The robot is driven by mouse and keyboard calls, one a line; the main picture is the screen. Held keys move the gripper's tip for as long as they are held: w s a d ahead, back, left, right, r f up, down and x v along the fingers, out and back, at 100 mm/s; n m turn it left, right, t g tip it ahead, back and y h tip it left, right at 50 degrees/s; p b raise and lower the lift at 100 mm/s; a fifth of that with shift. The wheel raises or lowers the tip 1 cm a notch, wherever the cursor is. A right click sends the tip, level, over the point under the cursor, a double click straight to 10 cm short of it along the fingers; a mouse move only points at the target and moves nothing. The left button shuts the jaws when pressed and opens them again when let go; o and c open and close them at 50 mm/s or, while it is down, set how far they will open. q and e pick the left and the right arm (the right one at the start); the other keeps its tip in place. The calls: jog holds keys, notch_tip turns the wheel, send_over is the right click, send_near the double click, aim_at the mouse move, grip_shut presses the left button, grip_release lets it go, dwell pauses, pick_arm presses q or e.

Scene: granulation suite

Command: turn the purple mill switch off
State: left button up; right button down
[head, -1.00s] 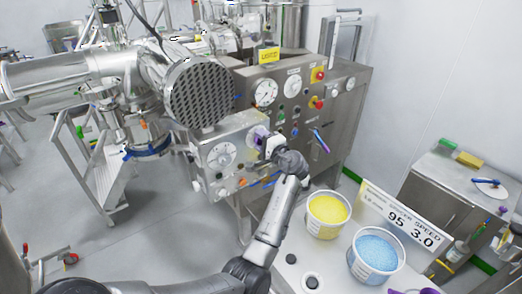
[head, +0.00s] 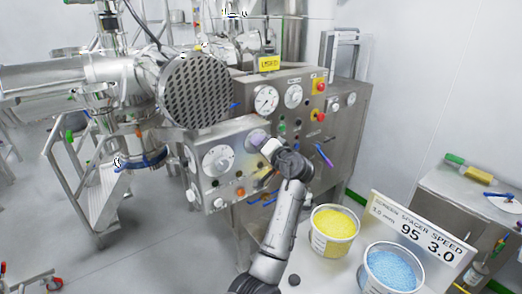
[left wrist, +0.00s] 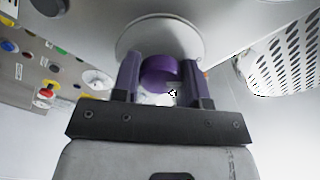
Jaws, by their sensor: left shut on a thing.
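The purple mill switch (left wrist: 158,72) is a round knob on a pale disc in the left wrist view. In the head view it shows on the front of the steel control box (head: 256,136), mostly hidden by my left gripper (head: 264,145). My left gripper also shows in the left wrist view (left wrist: 160,84), with one dark purple finger on each side of the knob. It is shut on the switch. The exact angle of the knob is hard to tell. My right gripper is not in view.
A large dial (head: 218,160) sits left of the switch. Behind is a steel panel with gauges (head: 266,99) and a red emergency button (head: 319,86). A perforated round guard (head: 196,91) juts out above left. Tubs of yellow (head: 334,224) and blue granules (head: 393,270) stand at the right.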

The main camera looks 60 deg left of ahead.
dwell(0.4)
pick_arm(q)
jog(key=o, duration=0.9)
jog(key=shift+o, duration=0.2)
jog(key=shift+d, duration=0.1)
jog(key=w+d, duration=0.1)
jog(key=d, duration=1.2)
jog(key=shift+d+b, duration=0.3)
jog(key=shift+b, duration=0.1)
jog(key=shift+w, duration=0.1)
